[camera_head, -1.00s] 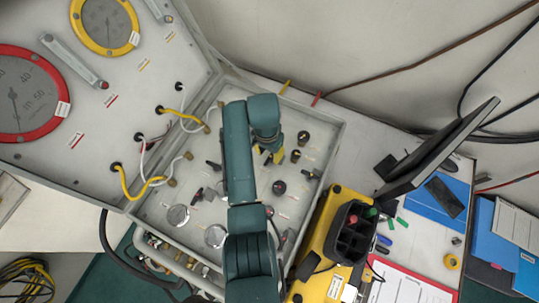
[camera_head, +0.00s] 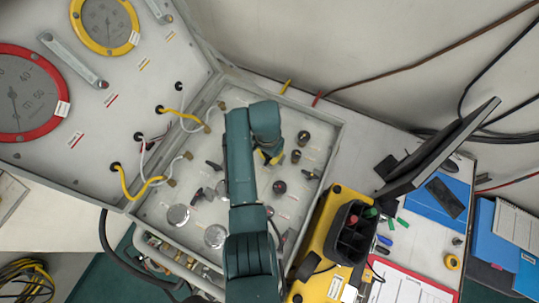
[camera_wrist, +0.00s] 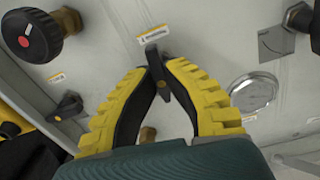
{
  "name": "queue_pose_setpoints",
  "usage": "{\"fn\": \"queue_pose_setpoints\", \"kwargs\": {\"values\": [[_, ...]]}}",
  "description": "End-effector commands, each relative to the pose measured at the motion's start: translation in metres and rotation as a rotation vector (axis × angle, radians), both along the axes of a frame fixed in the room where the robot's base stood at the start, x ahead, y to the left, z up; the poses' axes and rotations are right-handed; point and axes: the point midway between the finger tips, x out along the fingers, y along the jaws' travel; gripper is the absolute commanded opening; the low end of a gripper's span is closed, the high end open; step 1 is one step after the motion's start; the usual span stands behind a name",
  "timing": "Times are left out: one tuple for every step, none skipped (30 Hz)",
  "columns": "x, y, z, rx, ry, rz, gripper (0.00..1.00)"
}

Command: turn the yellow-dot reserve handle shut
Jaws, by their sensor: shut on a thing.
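In the head view, my gripper (camera_head: 268,157) is low over the middle of the panel (camera_head: 150,209). The handle is hidden there by my arm and fingers.
A black knob with a red dot (camera_wrist: 31,38) and another black lever (camera_wrist: 66,106) stand left in the wrist view. A round metal disc (camera_wrist: 254,93) lies right. In the head view, a yellow case (camera_head: 318,237) stands right of the panel, and hoses (camera_head: 143,188) loop at left.

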Motion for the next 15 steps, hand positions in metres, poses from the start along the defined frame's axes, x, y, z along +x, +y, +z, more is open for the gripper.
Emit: {"fn": "queue_pose_setpoints", "kwargs": {"values": [[-0.0002, 0.0002, -0.0015, 0.001, -0.001, 0.0, 0.0], [-0.0003, 0.0002, -0.0016, 0.001, -0.001, -0.001, 0.0], [-0.0003, 0.0002, -0.0017, 0.001, -0.001, -0.002, 0.0], [-0.0003, 0.0002, -0.0018, 0.001, 0.0, -0.004, 0.0], [-0.0003, 0.0002, -0.0019, 0.001, 0.0, -0.008, 0.0], [-0.0004, 0.0004, -0.002, 0.001, 0.0, -0.014, 0.0], [-0.0004, 0.0004, -0.0021, 0.001, 0.0, -0.019, 0.0], [-0.0004, 0.0004, -0.0022, 0.001, 0.0, -0.026, 0.0], [-0.0003, 0.0004, -0.0023, 0.001, 0.0, -0.038, 0.0], [-0.0003, 0.0004, -0.0024, 0.001, 0.0, -0.049, 0.0], [-0.0003, 0.0004, -0.0025, 0.001, 0.0, -0.061, 0.0], [-0.0003, 0.0005, -0.0025, 0.001, 0.001, -0.081, 0.0], [-0.0002, 0.0006, -0.0026, 0.001, 0.001, -0.096, 0.0], [0.0, 0.0007, -0.0026, 0.001, 0.001, -0.115, 0.0], [0.0, 0.0008, -0.0026, 0.001, 0.001, -0.141, 0.0]]}}
